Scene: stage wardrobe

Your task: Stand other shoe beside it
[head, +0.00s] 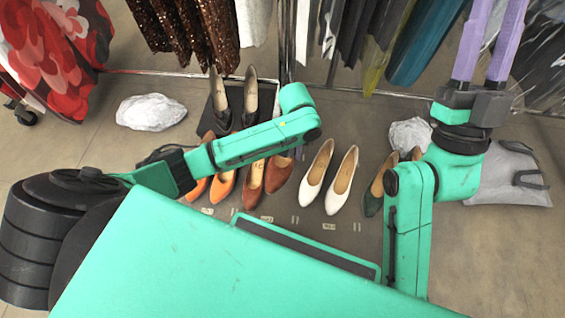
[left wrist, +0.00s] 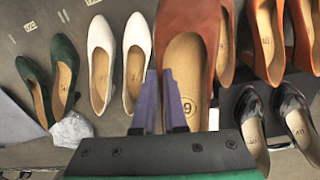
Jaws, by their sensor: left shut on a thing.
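The held brown shoe (head: 277,176) is beside the other brown shoe (head: 252,183), to its right in the head view. In the left wrist view the held shoe (left wrist: 187,65) looks much larger and closer than its mate (left wrist: 225,45), toe pointing away. My left gripper (left wrist: 160,73) is shut on its rim near the heel end. In the head view my own arm hides that gripper and the shoe's heel. I cannot tell whether the sole touches the floor. My right gripper (head: 492,40) is at the upper right, fingers apart, tips cut off by the frame.
White shoes (head: 341,178) stand to the right, green shoes (head: 374,190) beyond them. Orange shoes (head: 222,185) stand left, close to the brown pair. Black shoes (head: 249,97) stand on a dark box behind. Crumpled pale bundles (head: 151,112), a grey bag (head: 505,178) and hanging clothes surround the row.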

